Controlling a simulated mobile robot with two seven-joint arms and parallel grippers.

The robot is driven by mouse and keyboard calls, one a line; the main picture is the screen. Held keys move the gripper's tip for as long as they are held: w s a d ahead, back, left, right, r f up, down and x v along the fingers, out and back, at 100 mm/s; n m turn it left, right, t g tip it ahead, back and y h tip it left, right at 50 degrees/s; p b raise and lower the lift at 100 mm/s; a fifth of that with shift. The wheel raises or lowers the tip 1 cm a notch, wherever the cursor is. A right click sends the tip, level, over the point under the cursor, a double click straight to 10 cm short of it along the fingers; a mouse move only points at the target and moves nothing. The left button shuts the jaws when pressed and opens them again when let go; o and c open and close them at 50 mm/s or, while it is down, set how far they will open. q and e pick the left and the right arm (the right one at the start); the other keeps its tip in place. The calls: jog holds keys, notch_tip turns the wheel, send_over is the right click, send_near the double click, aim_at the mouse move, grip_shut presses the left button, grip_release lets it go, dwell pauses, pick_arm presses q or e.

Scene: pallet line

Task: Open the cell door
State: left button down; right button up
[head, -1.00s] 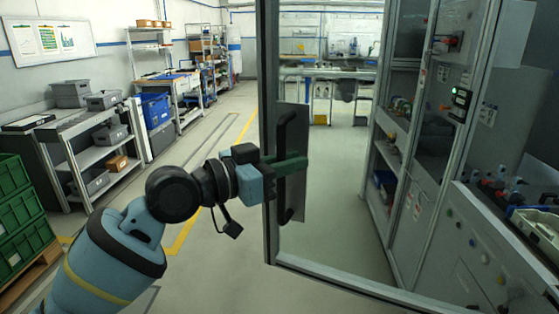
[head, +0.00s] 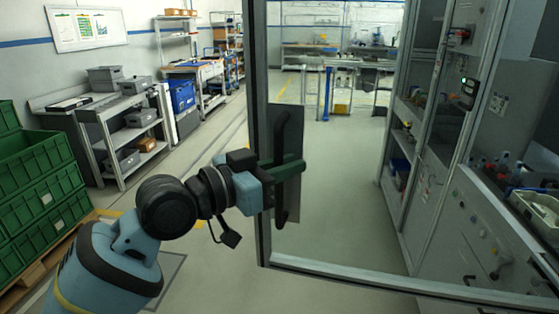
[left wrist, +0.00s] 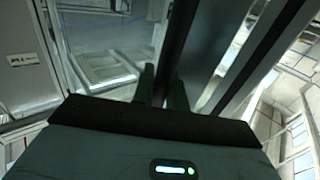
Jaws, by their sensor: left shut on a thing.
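The cell door (head: 256,150) is a glass panel in a dark grey frame. My left gripper (head: 290,170), with green fingers, is shut on the handle at about mid-height. In the left wrist view the green fingers (left wrist: 162,90) sit on either side of the dark bar; the exact contact is hidden. My right gripper is not in view.
The cell cabinet (head: 440,170) with shelves and a control panel stands on the right. Green crates (head: 40,190) on a pallet stand at the left, near my left arm. A grey shelf table (head: 115,120) stands behind them. The floor between is clear.

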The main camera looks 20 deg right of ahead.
pick_arm(q)
jog(key=shift+s+a+r, duration=0.1)
jog(key=shift+s+a, duration=0.25)
jog(key=shift+a, duration=0.2)
jog(key=c, duration=1.6)
grip_release()
jog(key=shift+c, duration=0.2)
jog(key=shift+o, duration=1.2)
jog(key=shift+w+a, duration=0.1)
jog(key=shift+a, duration=0.15)
jog(key=shift+d, duration=0.2)
jog(key=shift+s, duration=0.2)
